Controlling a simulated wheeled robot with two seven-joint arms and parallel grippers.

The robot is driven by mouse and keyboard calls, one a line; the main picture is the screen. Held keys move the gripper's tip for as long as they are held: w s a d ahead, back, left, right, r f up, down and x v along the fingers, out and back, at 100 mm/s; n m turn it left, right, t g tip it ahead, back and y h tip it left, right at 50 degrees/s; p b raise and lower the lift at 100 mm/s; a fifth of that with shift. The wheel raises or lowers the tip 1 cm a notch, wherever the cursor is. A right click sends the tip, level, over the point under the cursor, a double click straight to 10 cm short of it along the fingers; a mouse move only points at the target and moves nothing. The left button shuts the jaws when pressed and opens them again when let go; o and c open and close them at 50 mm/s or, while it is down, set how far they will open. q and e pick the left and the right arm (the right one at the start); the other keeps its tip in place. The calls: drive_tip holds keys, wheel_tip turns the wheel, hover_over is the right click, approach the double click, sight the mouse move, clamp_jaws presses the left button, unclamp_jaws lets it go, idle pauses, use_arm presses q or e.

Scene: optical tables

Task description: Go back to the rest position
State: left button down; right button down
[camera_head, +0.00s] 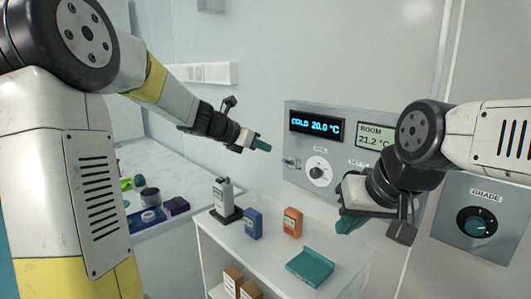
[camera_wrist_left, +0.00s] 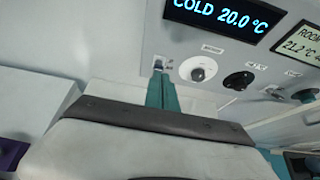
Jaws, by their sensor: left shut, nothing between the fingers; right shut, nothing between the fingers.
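My left gripper (camera_head: 262,145) reaches in from the left, its teal fingers shut and empty in front of the wall panel (camera_head: 345,122). In the left wrist view the shut fingers (camera_wrist_left: 161,92) point at a small toggle switch (camera_wrist_left: 161,64) below the COLD 20.0 °C display (camera_wrist_left: 215,18); I cannot tell whether they touch it. In the head view the toggle (camera_head: 291,162) is clear of the fingers, to their right. My right gripper (camera_head: 350,222) is shut and empty, its teal fingers pointing down-left above the white shelf unit, in front of the panel's lower part.
A GRADE dial box (camera_head: 480,222) is on the wall at right. A side table (camera_head: 170,180) at left holds small items.

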use_arm(q)
drive_tip(key=shift+s, duration=0.1)
drive_tip(key=s+a+m+g+y, duration=0.2)
drive_tip(key=s+a+m, duration=0.1)
drive_tip(key=s+m, duration=1.3)
drive_tip(key=s+a+f+m+y, duration=0.2)
drive_tip(key=s+a+m, duration=0.2)
drive_tip(key=s, duration=0.4)
drive_tip(key=s+a+f+m+y, duration=0.2)
drive_tip(key=s+a+m, duration=0.2)
drive_tip(key=s+m, duration=0.3)
drive_tip(key=shift+s+a+f+m, duration=0.3)
drive_tip(key=shift+s+a, duration=0.1)
drive_tip(key=shift+s, duration=0.15)
